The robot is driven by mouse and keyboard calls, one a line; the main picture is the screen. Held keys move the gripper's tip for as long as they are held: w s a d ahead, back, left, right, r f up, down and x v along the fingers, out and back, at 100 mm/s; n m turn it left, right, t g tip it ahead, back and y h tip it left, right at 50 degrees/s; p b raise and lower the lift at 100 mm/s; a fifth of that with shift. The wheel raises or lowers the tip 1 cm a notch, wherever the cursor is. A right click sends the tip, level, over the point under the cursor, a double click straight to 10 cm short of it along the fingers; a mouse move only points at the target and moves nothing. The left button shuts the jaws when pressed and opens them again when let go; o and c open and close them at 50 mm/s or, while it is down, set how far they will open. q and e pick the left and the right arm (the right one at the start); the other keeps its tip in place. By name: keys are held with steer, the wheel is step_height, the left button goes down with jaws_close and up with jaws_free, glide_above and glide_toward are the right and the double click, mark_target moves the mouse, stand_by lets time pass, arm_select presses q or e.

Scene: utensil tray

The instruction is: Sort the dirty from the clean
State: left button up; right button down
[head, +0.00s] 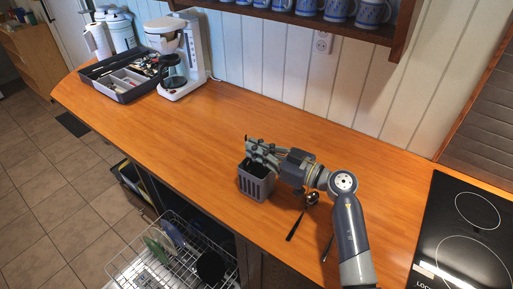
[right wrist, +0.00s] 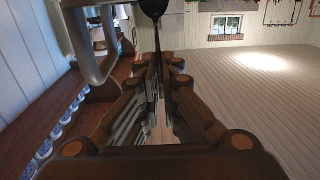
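My right gripper (head: 250,150) is just above the grey slotted utensil basket (head: 257,186) on the counter. In the right wrist view its fingers (right wrist: 156,65) are closed together on a dark utensil (right wrist: 153,8). The utensil has a rounded end, like a spoon, and a thin shaft running between the fingertips. Its far end is hidden, and I cannot tell whether it reaches into the basket. A spoon (head: 312,198) with a dark handle lies on the counter right of the basket. Another utensil (head: 327,248) lies partly behind my right arm. The dark cutlery tray (head: 126,97) stands at the far left. My left gripper is out of view.
A white coffee maker (head: 181,50) stands beside the tray. An open dishwasher rack (head: 137,266) with plates is below the counter's front edge. A black cooktop (head: 460,235) is at right, and a mug shelf (head: 290,16) overhangs the back. The counter's middle is clear.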

steer(key=c, duration=1.7)
jaws_free()
steer(key=v, duration=1.2)
